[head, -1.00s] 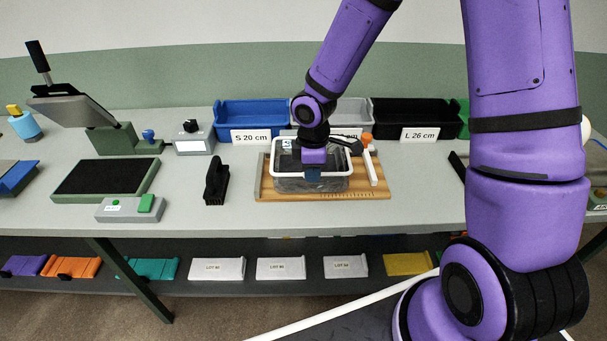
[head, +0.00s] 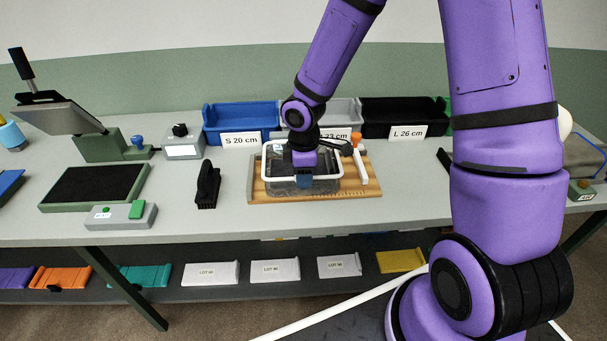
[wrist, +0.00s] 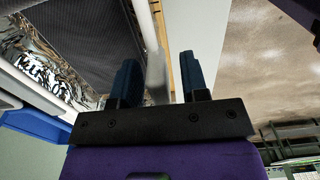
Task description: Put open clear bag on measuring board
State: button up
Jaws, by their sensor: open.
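My gripper (head: 304,180) is at the bag's front rim, pointing down, with blue fingertips. In the wrist view my gripper (wrist: 156,80) is open. A pale tab (wrist: 155,72) by the white rim (wrist: 143,22) lies between the fingers, with a gap at the right finger. Whether the left finger touches it I cannot tell. The bag's lower part is partly hidden by the fingers.
Blue (head: 240,120) and black (head: 405,115) bins stand behind the board, with a grey one between. A white bar with an orange knob (head: 357,138) lies on the board's right.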

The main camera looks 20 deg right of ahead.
notch_tip(320, 180, up, 12)
jog(key=s+d+r+m+t, duration=0.2)
jog(key=s+d+r+m, duration=0.2)
jog(key=s+r+m, duration=0.3)
jog(key=s+d+r+m+t, duration=0.3)
jog(key=s+r+m, duration=0.4)
jog(key=s+r, duration=0.6)
jog(key=shift+s+d, duration=0.45)
jog(key=shift+s, duration=0.5)
